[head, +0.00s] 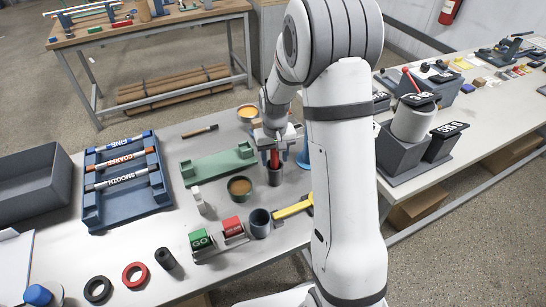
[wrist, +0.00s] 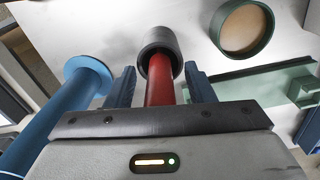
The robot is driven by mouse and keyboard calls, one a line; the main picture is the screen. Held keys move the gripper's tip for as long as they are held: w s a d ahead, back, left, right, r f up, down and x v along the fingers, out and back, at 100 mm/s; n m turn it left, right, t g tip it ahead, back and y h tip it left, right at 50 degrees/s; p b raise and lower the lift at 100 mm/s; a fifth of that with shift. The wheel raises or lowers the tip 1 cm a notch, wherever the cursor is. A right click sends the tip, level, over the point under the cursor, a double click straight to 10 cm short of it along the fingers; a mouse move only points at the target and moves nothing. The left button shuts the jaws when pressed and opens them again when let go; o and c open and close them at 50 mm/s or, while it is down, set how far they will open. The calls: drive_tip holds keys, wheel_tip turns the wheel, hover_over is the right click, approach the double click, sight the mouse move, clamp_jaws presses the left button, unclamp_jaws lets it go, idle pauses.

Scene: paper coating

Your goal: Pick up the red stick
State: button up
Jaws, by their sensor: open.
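The red stick (head: 274,159) stands in a dark round cup (head: 275,177) on the white table in the head view. In the wrist view the red stick (wrist: 160,85) rises from the dark cup (wrist: 160,49) towards my gripper's palm. My gripper (wrist: 160,85) is open, with one blue finger on each side of the stick and a gap showing beside it. In the head view my gripper (head: 275,145) is over the cup, pointing down, partly hidden by my arm.
A blue stand (wrist: 70,105) is close on the left in the wrist view. A green rack (head: 218,164) and a brown-filled bowl (head: 240,187) are left of the cup. A yellow-handled tool (head: 293,208) lies in front. A blue tray (head: 126,205) holds labelled rods.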

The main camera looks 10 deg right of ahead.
clamp_jaws()
idle(0.4)
drive_tip(key=shift+r, duration=0.1)
